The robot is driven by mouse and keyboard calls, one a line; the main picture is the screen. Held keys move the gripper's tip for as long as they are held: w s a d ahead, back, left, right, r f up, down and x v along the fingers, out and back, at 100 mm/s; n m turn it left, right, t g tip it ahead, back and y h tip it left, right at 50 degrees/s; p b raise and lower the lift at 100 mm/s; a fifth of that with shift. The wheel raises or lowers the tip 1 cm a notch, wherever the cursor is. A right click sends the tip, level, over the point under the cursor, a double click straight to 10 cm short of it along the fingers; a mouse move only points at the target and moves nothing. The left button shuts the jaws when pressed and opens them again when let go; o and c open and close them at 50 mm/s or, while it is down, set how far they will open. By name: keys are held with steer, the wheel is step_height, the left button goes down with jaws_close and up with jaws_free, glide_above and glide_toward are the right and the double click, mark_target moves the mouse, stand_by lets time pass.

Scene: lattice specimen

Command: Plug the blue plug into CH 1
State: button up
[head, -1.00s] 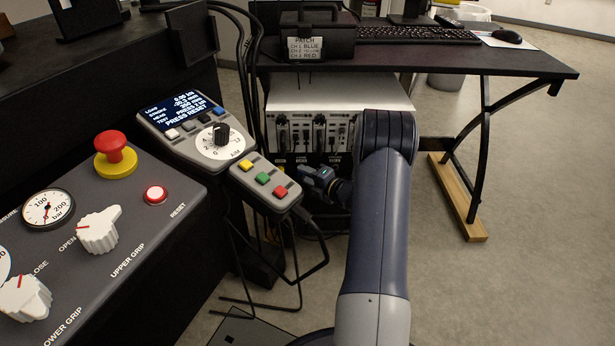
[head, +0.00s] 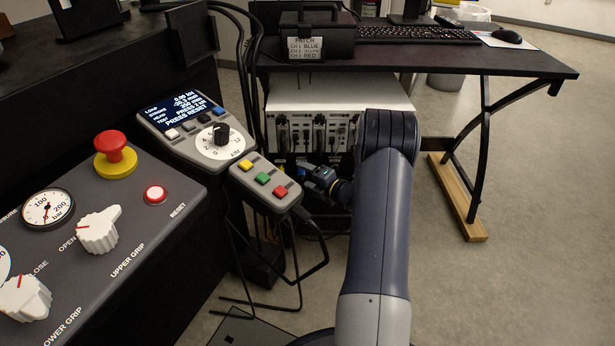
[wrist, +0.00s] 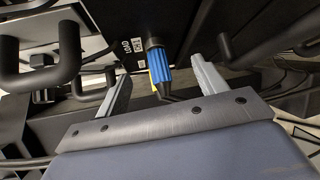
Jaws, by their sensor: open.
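The blue plug (wrist: 159,68) has a ribbed blue body and a black end, and it shows in the wrist view. My gripper (wrist: 162,74) is open, with one grey finger on each side of the plug and visible gaps to both. In the head view my gripper (head: 319,178) is low in front of the rack unit, and the sockets there are too small and shaded to read.
The pale rack unit (head: 340,92) stands under the dark desk (head: 480,62). A note (head: 305,47) on a black box pairs CH 1 with blue. The button pendant (head: 264,186) and hanging black cables are close left of my gripper. Dark handles (wrist: 66,55) flank it in the wrist view.

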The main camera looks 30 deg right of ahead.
steer(key=v, duration=0.4)
steer(key=shift+s+d, duration=0.1)
steer(key=shift+s, duration=0.2)
stand_by(0.3)
steer(key=p+v, duration=0.2)
steer(key=v, duration=0.9)
steer(key=shift+p, duration=0.35)
